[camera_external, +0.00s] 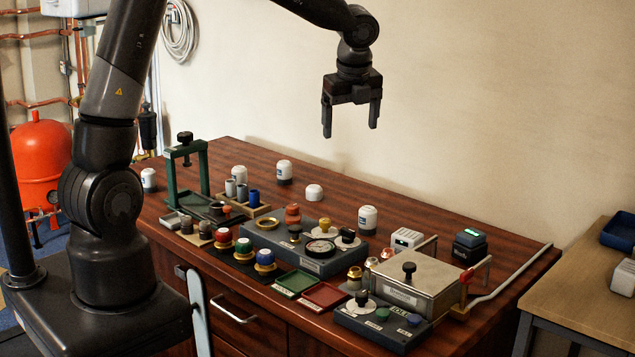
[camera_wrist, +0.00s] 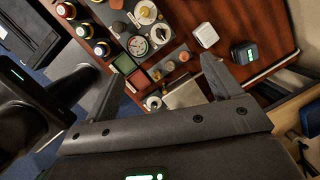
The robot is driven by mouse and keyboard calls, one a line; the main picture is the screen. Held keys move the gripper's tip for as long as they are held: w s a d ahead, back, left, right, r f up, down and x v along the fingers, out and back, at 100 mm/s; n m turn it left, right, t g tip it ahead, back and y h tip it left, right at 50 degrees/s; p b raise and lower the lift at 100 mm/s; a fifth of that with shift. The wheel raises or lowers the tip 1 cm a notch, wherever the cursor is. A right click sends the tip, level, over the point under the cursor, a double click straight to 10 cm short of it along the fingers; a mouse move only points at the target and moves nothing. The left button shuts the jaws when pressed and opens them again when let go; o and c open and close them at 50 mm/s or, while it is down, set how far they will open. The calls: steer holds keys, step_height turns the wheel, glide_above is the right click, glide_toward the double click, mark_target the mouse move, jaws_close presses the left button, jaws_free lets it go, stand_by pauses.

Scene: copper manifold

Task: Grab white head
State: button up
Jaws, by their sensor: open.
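Several white heads with dark bases stand on the wooden bench in the external view. One white head (camera_external: 284,171) is near the back edge, another white head (camera_external: 239,174) is left of it, and a third white head (camera_external: 148,180) is at the far left. A white head (camera_external: 367,219) stands right of centre. A low white cap-like piece (camera_external: 314,192) lies between them. My gripper (camera_external: 350,130) is open and empty, fingers pointing down, high above the bench. In the wrist view, my gripper (camera_wrist: 164,74) shows spread fingers with nothing between them held.
A green frame (camera_external: 205,170) stands at the bench's left. A gauge panel (camera_external: 312,255), a metal-lidded box (camera_external: 412,280), a white vented box (camera_external: 407,239) and a dark box with a green display (camera_external: 469,243) crowd the front and right. The back right strip is clear.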

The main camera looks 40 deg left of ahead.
steer(key=w+d+f+m+g, duration=0.1)
steer(key=w+d+f+m, duration=0.3)
steer(key=w+f+m, duration=0.4)
steer(key=m+h, duration=0.2)
steer(key=m, duration=0.2)
glide_above(408, 233)
steer(key=s, duration=0.1)
step_height(408, 233, down, 10)
steer(key=shift+g, duration=0.4)
steer(key=f, duration=0.5)
steer(key=shift+w+d+f, duration=0.1)
steer(key=shift+d+f, duration=0.2)
steer(key=shift+d, duration=0.05)
steer(key=f, duration=0.5)
steer(key=shift+w+a+f, duration=0.1)
steer(key=shift+w+a, duration=0.15)
steer(key=c, duration=1.1)
steer(key=shift+r, duration=0.2)
